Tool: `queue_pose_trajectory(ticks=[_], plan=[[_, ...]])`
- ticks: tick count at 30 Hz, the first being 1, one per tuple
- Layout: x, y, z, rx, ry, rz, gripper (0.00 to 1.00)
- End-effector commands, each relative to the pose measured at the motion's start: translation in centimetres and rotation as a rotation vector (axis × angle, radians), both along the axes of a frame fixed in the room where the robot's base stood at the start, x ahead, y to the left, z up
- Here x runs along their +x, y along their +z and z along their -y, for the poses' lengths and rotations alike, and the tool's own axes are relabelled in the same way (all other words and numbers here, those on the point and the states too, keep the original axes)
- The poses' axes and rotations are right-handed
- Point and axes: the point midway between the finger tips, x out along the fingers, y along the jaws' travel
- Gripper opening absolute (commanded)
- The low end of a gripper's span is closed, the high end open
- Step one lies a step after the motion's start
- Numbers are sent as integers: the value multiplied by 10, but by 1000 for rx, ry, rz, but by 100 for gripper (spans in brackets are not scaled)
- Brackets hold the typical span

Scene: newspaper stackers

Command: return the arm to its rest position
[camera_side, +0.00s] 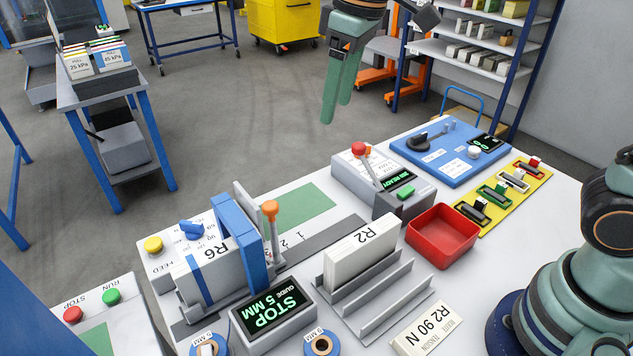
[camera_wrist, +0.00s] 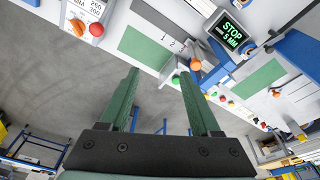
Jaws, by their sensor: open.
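My gripper (camera_side: 336,112) hangs in the air at the top middle of the side view, beyond the back edge of the white table (camera_side: 560,205). Its two green fingers point down and touch nothing. In the wrist view the fingers (camera_wrist: 158,74) are spread apart with an empty gap between them. The grey floor and part of the table show past them. My arm's base stands at the right of the side view. The links between base and gripper are mostly out of frame.
A white R2 block (camera_side: 362,254) stands in a grey rack. The R6 machine (camera_side: 212,262) with a STOP display (camera_side: 272,312) is at left. A red tray (camera_side: 442,236), a grey lever box (camera_side: 383,185) and a blue panel (camera_side: 448,150) lie at right. Shelves (camera_side: 484,45) stand behind.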

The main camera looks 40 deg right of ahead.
Motion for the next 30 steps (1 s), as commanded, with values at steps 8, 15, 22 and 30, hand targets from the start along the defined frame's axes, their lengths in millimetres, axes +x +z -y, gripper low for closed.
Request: queue_pose_trajectory(ticks=[8,15,22,30], plan=[[-46,-8,80,58,-249,148,64],[-80,-33,122,89,-417,253,64],[-92,-45,135,99,-475,292,64],[-92,-46,135,99,-475,291,64]])
